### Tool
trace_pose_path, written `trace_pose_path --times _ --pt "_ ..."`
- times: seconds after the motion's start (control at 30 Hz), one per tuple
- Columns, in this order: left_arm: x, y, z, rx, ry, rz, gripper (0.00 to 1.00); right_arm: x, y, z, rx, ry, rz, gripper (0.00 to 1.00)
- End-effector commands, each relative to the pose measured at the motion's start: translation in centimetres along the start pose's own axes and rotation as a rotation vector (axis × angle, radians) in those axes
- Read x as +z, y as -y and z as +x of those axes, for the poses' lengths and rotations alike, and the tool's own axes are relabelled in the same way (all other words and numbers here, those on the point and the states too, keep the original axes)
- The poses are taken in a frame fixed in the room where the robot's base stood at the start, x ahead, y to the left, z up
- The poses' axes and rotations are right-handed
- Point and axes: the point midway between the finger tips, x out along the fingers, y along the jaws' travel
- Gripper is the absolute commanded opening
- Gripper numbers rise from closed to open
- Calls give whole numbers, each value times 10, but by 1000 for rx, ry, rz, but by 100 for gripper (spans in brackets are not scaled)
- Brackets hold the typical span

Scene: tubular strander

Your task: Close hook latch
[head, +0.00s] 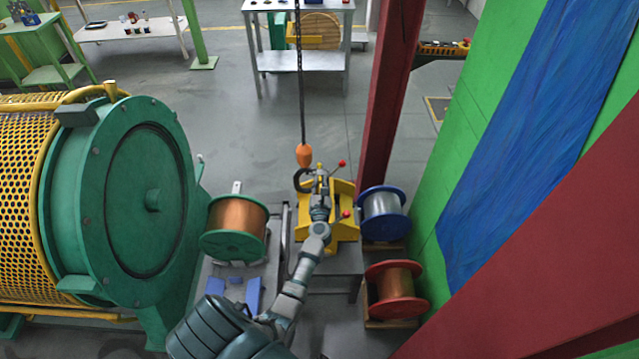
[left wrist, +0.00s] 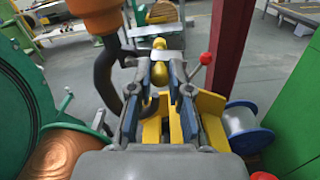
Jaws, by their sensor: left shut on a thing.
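The dark hook (head: 299,180) hangs under an orange block (head: 304,155) on a chain. In the left wrist view the hook (left wrist: 106,75) curves down just left of my fingers, under the orange block (left wrist: 97,14). My left gripper (head: 320,186) is beside the hook, above a yellow device (head: 343,228) with red-knobbed levers. In the left wrist view my left gripper (left wrist: 159,78) is shut on a small yellow piece (left wrist: 158,73) between its fingers. I cannot make out the hook's latch clearly. My right gripper is not in view.
A copper spool (head: 238,218) stands to the left, beside a large green drum machine (head: 150,200). A blue-flanged spool (head: 383,214) and a red-flanged spool (head: 395,289) stand to the right. A red column (head: 388,100) rises behind. Open floor lies beyond.

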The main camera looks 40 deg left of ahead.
Motion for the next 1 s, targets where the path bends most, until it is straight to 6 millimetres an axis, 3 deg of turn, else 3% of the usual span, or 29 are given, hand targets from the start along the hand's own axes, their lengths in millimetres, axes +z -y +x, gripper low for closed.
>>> trace_pose_path --times 0.37,1.0 --pt "-6 0 0 0 -3 181 0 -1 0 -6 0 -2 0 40" --pt "-25 -8 0 -2 -2 760 0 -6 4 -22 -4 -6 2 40"
